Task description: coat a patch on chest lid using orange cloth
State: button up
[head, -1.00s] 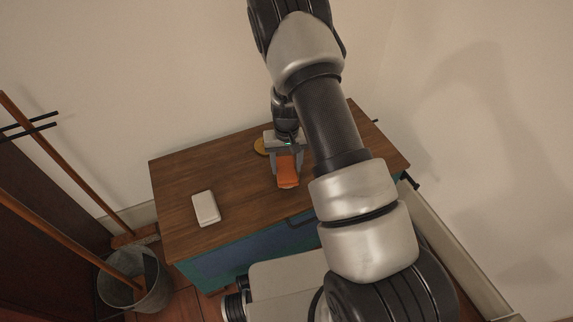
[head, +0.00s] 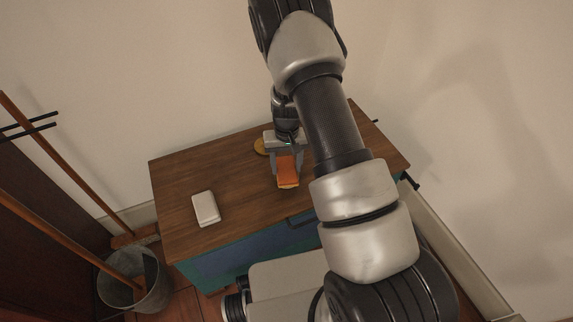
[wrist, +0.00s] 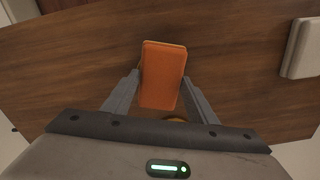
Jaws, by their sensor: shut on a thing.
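The orange cloth (head: 287,169) is a folded block between the fingers of my gripper (head: 287,172) over the chest lid. In the wrist view the cloth (wrist: 163,74) stands out past the fingertips of my gripper (wrist: 160,88), which is shut on it. The chest lid (head: 230,170) is dark brown wood on a teal chest; it fills most of the wrist view (wrist: 80,60). I cannot tell whether the cloth touches the lid. No distinct patch shows on the bare wood.
A white block (head: 206,208) lies on the lid's left part. A yellow round thing (head: 260,146) sits behind my gripper, partly hidden. A metal bucket (head: 136,284) and wooden poles (head: 62,160) stand left of the chest. The wall is close behind.

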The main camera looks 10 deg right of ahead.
jog(key=shift+r+p, duration=2.05)
jog(key=shift+r, duration=1.4)
jog(key=shift+r, duration=0.2)
notch_tip(320, 180, up, 12)
notch_tip(320, 180, up, 16)
jog(key=n+p, duration=0.1)
jog(key=p, duration=0.1)
send_over(286, 168)
jog(key=s, duration=0.6)
notch_tip(286, 168, up, 10)
jog(key=s+p, duration=0.2)
jog(key=p, duration=1.7)
jog(key=shift+f, duration=0.2)
